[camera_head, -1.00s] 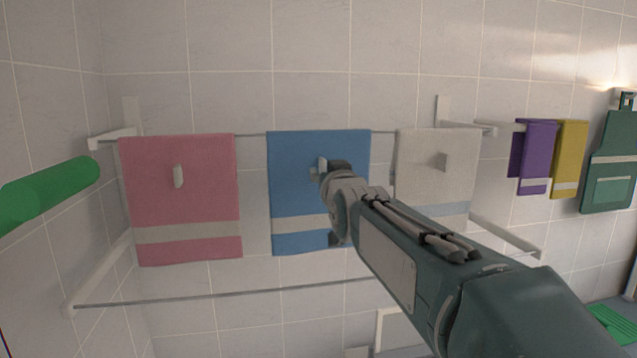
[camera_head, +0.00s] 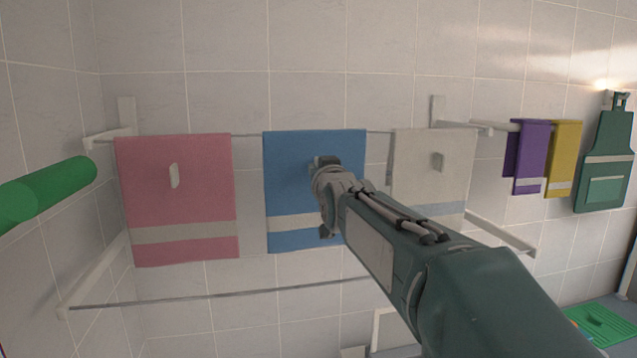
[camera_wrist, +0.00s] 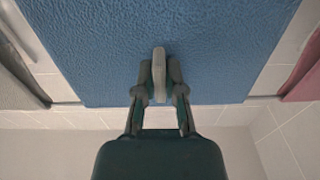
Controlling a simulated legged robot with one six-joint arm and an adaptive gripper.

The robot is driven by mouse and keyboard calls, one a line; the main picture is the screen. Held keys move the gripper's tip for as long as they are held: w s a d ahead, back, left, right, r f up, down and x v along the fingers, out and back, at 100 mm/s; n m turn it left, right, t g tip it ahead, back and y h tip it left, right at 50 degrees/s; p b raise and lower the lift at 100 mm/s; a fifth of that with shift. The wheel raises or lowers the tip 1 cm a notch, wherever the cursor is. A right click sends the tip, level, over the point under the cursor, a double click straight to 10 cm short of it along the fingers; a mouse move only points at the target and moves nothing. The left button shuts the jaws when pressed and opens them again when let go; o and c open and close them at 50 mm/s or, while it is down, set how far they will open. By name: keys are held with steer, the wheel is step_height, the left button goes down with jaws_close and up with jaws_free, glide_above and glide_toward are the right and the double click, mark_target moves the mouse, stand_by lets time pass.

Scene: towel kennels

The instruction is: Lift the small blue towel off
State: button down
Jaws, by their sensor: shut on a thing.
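The blue towel (camera_head: 290,180) hangs over the upper rail between a pink and a whitish towel, with a pale band near its lower edge. It fills most of the wrist view (camera_wrist: 110,50). A light grey tab (camera_wrist: 159,72) stands out from its face. My gripper (camera_wrist: 159,70) has a finger on each side of this tab and is shut on it. In the head view my gripper (camera_head: 322,162) is at the middle of the towel, and my arm hides part of its lower right.
A pink towel (camera_head: 175,195) hangs left and a whitish towel (camera_head: 420,170) right, each with a tab. Purple (camera_head: 528,155) and yellow (camera_head: 563,150) towels and a green apron (camera_head: 605,150) hang further right. A lower rail (camera_head: 200,298) is bare. A green cylinder (camera_head: 45,195) juts in at left.

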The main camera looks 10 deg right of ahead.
steer(key=shift+s+r, duration=0.15)
steer(key=shift+r, duration=2.1)
steer(key=shift+s+r, duration=0.15)
steer(key=shift+r, duration=2.1)
steer(key=shift+w+r, duration=0.15)
steer(key=shift+r, duration=0.55)
steer(key=shift+w+r, duration=0.1)
steer(key=shift+r, duration=0.55)
steer(key=s, duration=1.3)
steer(key=shift+f, duration=0.1)
